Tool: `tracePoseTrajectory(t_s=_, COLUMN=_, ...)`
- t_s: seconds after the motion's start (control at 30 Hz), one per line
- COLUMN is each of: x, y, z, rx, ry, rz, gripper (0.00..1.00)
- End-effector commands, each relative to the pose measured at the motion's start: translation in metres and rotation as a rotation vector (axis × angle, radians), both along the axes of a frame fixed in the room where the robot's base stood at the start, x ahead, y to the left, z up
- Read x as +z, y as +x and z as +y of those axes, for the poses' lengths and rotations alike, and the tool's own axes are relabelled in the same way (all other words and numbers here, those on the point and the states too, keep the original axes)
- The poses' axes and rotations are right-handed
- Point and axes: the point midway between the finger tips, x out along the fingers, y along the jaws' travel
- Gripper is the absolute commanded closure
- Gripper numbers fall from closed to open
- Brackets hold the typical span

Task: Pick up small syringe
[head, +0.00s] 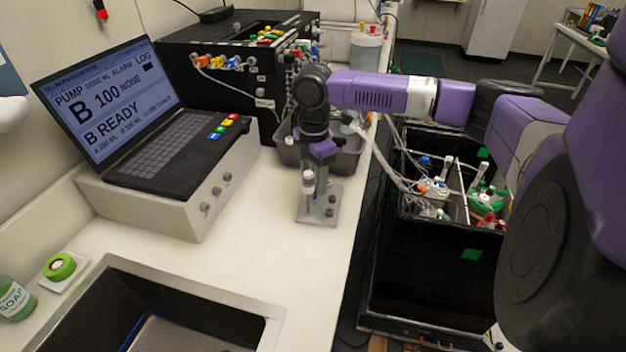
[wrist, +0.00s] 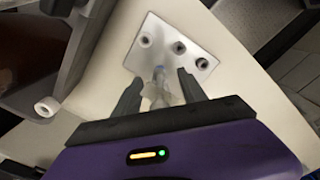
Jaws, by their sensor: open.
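The small syringe (head: 308,182) is a slim, pale, clear tube standing upright at a small grey holder plate (head: 318,218) on the white bench. In the wrist view the syringe (wrist: 158,88) shows blurred and see-through between the two dark fingers, over the plate (wrist: 160,28). My gripper (head: 319,174) points down just above the plate, close to the syringe. The wrist view shows my gripper (wrist: 159,78) open, one finger on each side of the syringe with gaps. Contact with the syringe cannot be made out.
Several dark round fittings sit on the plate. A grey metal tub (head: 345,158) stands just behind. A pump unit with screen (head: 150,165) is on the left, a sink (head: 185,305) in front. The bench's right edge is near; a black open bin (head: 425,275) lies beyond it.

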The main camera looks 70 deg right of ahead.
Motion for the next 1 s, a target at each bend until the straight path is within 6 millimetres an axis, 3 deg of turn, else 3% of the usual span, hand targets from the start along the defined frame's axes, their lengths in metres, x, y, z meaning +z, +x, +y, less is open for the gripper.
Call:
tracePoseTrajectory(t_s=0.17, x=-0.001, y=0.000, z=0.000, rx=0.000, ry=0.000, rz=0.000, gripper=0.51)
tracePoseTrajectory(t_s=0.43, x=0.000, y=0.000, z=0.000, rx=0.000, ry=0.000, rz=0.000, gripper=1.00)
tracePoseTrajectory(t_s=0.77, x=0.003, y=0.000, z=0.000, rx=0.000, ry=-0.001, rz=-0.001, gripper=1.00)
tracePoseTrajectory(t_s=1.0, x=0.026, y=0.001, z=-0.001, rx=0.000, ry=-0.002, rz=-0.002, gripper=1.00)
